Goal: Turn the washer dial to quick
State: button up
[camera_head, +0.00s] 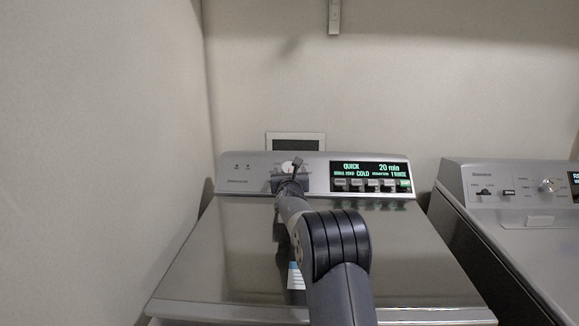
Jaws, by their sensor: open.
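The washer (240,250) is a silver top-loader with its lid shut. Its control panel (245,172) runs along the back. The pale round dial (288,168) sits left of the display, partly hidden by my gripper. The display (370,170) reads "QUICK", "20 min" and "COLD", with smaller text too small to read surely. My gripper (293,166) is open at the dial, with a dark finger over its right side. I cannot tell whether the fingers touch the dial.
A row of several buttons (372,186) lies below the display. A second machine (530,195) with its own knob stands to the right. A wall (100,130) rises close on the left. A framed wall box (296,141) is behind the panel.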

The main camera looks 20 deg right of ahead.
jog(key=shift+p+x, duration=0.55)
jog(key=shift+x, duration=0.85)
jog(key=c, duration=1)
jog(key=shift+o, duration=0.2)
jog(key=shift+w+a+r+m+h+p, duration=0.1)
jog(key=shift+r+m+h+p, duration=0.35)
jog(key=shift+p, duration=0.65)
jog(key=shift+m+p, duration=0.35)
jog(key=shift+p, duration=0.25)
jog(key=shift+f+m+g+h+p, duration=0.1)
jog(key=shift+m+g+h+p, duration=0.5)
jog(key=shift+m+h+p, duration=0.25)
jog(key=shift+f+m+h+p, duration=0.25)
jog(key=shift+m+h+p, duration=0.2)
jog(key=shift+m, duration=0.1)
